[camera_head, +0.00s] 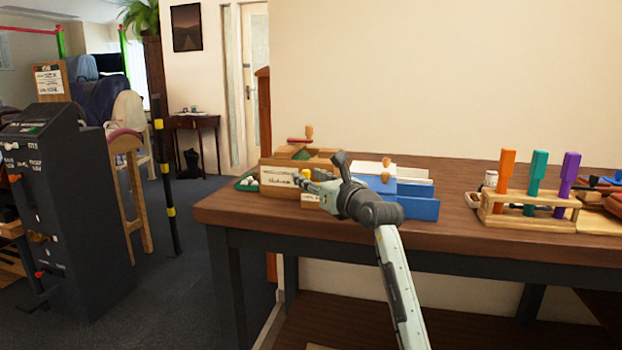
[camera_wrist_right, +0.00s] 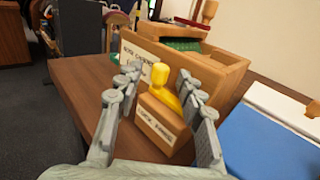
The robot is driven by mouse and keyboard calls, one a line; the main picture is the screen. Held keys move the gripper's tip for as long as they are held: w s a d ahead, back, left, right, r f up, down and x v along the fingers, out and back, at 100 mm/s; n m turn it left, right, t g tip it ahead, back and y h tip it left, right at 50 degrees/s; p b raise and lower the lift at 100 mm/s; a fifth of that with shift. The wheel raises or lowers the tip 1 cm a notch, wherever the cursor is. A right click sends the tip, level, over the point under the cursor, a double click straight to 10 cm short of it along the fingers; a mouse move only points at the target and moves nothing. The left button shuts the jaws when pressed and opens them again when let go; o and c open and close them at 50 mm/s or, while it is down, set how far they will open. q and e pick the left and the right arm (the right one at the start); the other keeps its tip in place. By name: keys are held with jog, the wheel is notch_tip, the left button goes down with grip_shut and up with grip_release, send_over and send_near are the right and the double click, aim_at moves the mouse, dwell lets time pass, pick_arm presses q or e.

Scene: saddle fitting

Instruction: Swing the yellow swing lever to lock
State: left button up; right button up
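The yellow swing lever (camera_wrist_right: 161,78) stands up from a small labelled wooden block (camera_wrist_right: 160,124) in the right wrist view. My right gripper (camera_wrist_right: 158,88) is open, with one finger on each side of the lever and block. I cannot tell whether either finger touches the lever. In the head view my right gripper (camera_head: 316,184) is in front of the wooden box and hides most of the block. A bit of yellow (camera_head: 306,173) shows above the fingers. My left gripper is out of view.
A labelled wooden box (camera_wrist_right: 203,66) stands right behind the block. A blue and white case (camera_wrist_right: 270,128) is close on the right. A rack with coloured handles (camera_head: 530,205) stands farther right on the brown table (camera_head: 465,235). The table's front between them is clear.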

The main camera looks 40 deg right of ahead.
jog(key=shift+s, duration=0.1)
jog(key=s+a, duration=0.1)
jog(key=s, duration=1)
jog(key=shift+s, duration=0.4)
jog(key=shift+a, duration=0.1)
